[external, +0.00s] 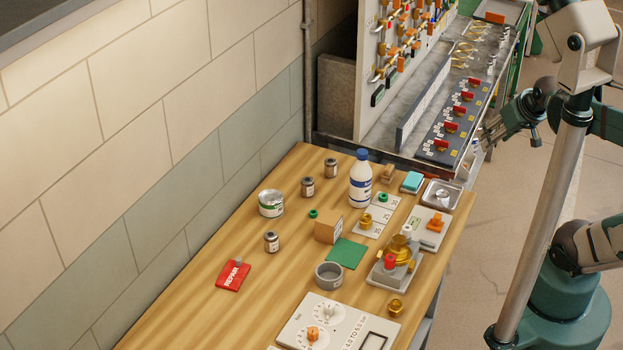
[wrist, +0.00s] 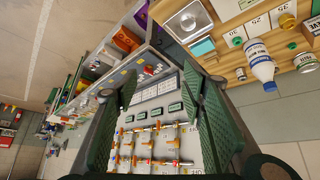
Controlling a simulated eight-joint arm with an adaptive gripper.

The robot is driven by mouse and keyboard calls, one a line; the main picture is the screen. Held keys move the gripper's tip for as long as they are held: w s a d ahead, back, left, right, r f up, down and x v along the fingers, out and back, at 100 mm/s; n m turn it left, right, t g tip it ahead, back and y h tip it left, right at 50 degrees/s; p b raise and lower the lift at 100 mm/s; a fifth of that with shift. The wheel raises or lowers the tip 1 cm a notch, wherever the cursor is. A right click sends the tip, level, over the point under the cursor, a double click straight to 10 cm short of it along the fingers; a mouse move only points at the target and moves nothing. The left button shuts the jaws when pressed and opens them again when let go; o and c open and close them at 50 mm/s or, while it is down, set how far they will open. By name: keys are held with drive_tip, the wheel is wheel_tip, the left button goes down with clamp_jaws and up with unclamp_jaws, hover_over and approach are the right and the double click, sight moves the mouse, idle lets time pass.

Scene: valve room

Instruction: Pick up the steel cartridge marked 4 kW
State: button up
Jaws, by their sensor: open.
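Small steel cylinders with labels stand upright on the wooden table in the external view: one at the back (external: 331,168), one just in front of it (external: 307,187), and one nearer (external: 271,241). Their markings are too small to read, so I cannot tell which is marked 4 kW. In the external view my gripper (external: 511,122) is at the right, beyond the table's right edge and well away from the cylinders. In the wrist view its two green ridged fingers are spread, with nothing held between them (wrist: 167,88).
A white bottle (external: 360,182), a paint tin (external: 271,203), a grey cup (external: 329,275) and a brass valve (external: 399,255) stand on the table (external: 190,305). A bench with switches (external: 450,127) and an upright hook panel (external: 369,60) adjoin its far end.

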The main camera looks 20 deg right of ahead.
drive_tip(key=w+a+r+n+g+p, duration=0.2)
drive_tip(key=w+a+r+n, duration=0.15)
drive_tip(key=w+a, duration=0.55)
drive_tip(key=n+g+p, duration=0.4)
drive_tip(key=n+g, duration=0.1)
drive_tip(key=n, duration=0.6)
hover_over(332, 160)
wheel_tip(332, 160, down, 20)
drive_tip(key=shift+d, duration=0.15)
drive_tip(key=shift+a+f, duration=0.25)
drive_tip(key=shift+f, duration=1.3)
drive_tip(key=shift+f, duration=0.1)
